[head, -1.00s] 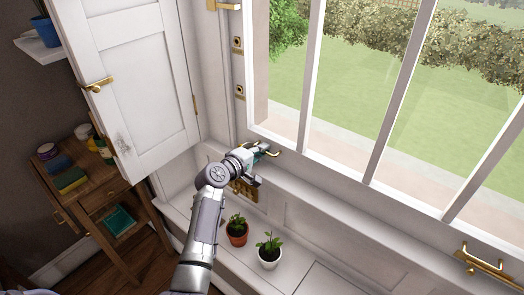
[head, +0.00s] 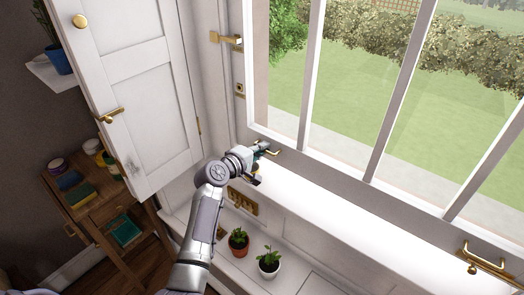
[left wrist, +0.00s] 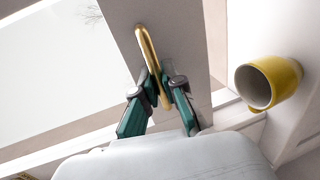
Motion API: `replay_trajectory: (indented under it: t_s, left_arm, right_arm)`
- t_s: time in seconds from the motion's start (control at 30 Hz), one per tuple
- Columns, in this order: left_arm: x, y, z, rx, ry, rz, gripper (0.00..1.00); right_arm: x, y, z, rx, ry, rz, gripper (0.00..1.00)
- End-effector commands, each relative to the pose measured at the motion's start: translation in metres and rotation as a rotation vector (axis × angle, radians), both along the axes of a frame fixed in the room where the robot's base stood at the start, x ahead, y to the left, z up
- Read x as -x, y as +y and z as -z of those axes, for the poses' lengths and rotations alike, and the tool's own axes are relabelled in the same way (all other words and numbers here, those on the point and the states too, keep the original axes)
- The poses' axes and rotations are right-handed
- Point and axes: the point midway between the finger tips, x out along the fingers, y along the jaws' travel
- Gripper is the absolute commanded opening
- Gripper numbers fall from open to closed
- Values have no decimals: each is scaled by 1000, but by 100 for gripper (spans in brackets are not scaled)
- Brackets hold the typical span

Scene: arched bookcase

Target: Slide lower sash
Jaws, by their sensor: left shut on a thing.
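The lower sash (head: 337,172) is a white window frame with clear panes, and its bottom rail stands above the bright sill (head: 345,215). My left gripper (head: 263,149) is at the left end of this rail, shut on the left brass sash handle (head: 274,152). In the left wrist view, the green-sided fingers (left wrist: 159,92) close on the brass loop (left wrist: 147,48) from both sides. A second brass handle (head: 486,262) sits free on the rail at the right. My right gripper is not in view.
A yellow mug (left wrist: 270,82) is close to the gripper's right in the wrist view. Two potted plants, one terracotta (head: 239,241) and one white (head: 268,262), stand below the sill. An open shutter (head: 140,90) and wooden shelf unit (head: 80,205) are at left.

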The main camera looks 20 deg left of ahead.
Motion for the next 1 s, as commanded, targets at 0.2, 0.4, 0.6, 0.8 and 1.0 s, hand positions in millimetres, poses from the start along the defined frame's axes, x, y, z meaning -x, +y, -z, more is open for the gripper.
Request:
replay_trajectory:
  t_s: [0.2, 0.4, 0.6, 0.8, 1.0]
  left_arm:
    - [-1, 2, -56, -1, -12, -4, 0]
    - [-1, 2, -67, 0, -10, -5, 0]
    - [-1, 2, -64, 0, -9, -4, 0]
    - [-1, 1, -62, 0, -4, -4, 20]
    - [0, 1, -61, 0, -3, -3, 20]
  right_arm:
    - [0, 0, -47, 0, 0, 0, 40]
    - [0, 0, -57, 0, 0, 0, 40]
    - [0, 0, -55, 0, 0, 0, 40]
    - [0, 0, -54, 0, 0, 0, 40]
    - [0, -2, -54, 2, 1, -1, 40]
